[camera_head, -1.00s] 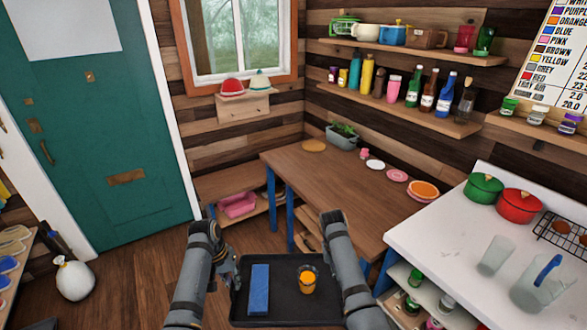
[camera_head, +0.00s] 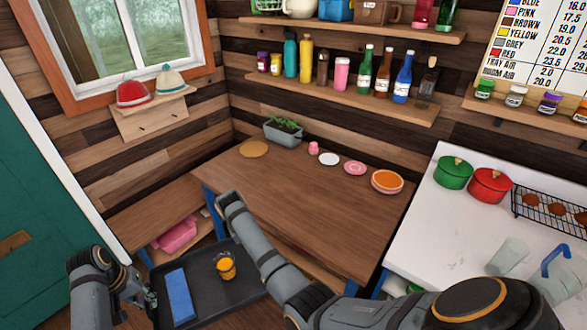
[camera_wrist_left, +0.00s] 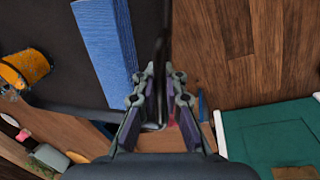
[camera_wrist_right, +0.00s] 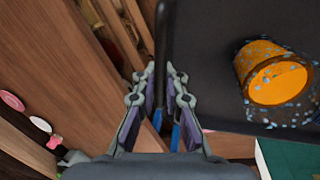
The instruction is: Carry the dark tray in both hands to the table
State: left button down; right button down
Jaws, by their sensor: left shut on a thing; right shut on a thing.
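The dark tray (camera_head: 216,293) is held in front of me, beside the table's near left end and apart from the tabletop. A blue block (camera_head: 179,295) lies on its left part, and a glass with orange contents (camera_head: 226,267) stands on it to the right. My left gripper (camera_head: 150,300) is shut on the tray's left rim, which also shows in the left wrist view (camera_wrist_left: 160,60). My right gripper (camera_wrist_right: 163,95) is shut on the opposite rim; in the head view my right arm hides it. The wooden table (camera_head: 300,205) is ahead and to the right.
A planter (camera_head: 284,131), a round tan mat (camera_head: 254,149), a pink cup (camera_head: 313,148) and several plates stand along the table's far side. Its near middle is clear. A white counter (camera_head: 430,225) with pots stands at the right.

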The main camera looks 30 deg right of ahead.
aim_at(302, 200)
jog(key=i+z, duration=0.35)
jog(key=i+j+z, duration=0.2)
jog(key=i+z, duration=0.15)
jog(key=i+j+z, duration=0.2)
jog(key=z, duration=0.15)
jog(key=i+j+z, duration=0.2)
jog(key=i+z, duration=0.2)
jog(key=i+j+z, duration=0.25)
jog(key=z, duration=0.2)
